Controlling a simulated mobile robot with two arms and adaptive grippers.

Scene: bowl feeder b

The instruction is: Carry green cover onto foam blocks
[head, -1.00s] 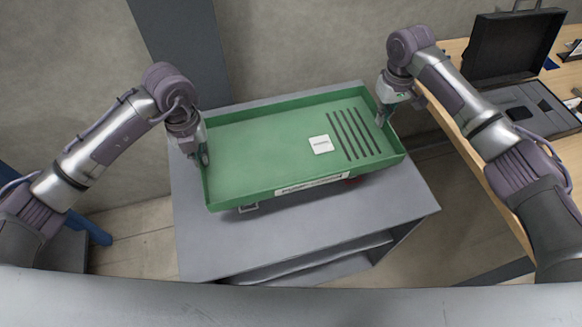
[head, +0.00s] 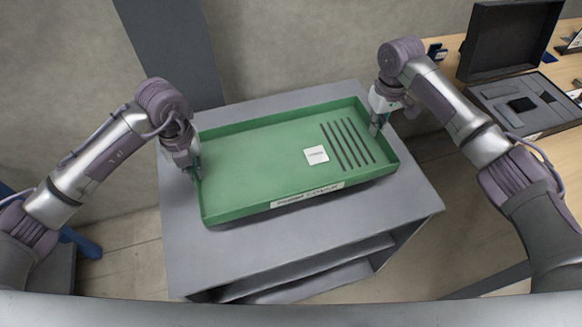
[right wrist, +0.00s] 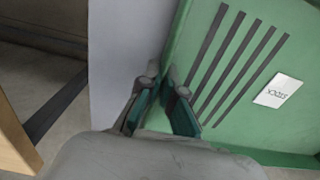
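The green cover (head: 248,160) is a shallow tray-like piece with low walls, dark slots and a white label, level over the grey cabinet. It also shows in the right wrist view (right wrist: 240,100). My left gripper (head: 195,172) is at its left wall, its fingers shut on the wall as far as I can tell. My right gripper (head: 379,126) is at the right wall near the back corner. In the right wrist view its teal-padded fingers (right wrist: 163,106) straddle the wall, shut on it. The foam blocks are not visible; the cover hides whatever lies beneath.
The grey cabinet top (head: 325,228) is clear in front of the cover, with an open shelf below. A wooden table (head: 455,95) with an open black case (head: 510,40) stands at the right. A wall closes off the back.

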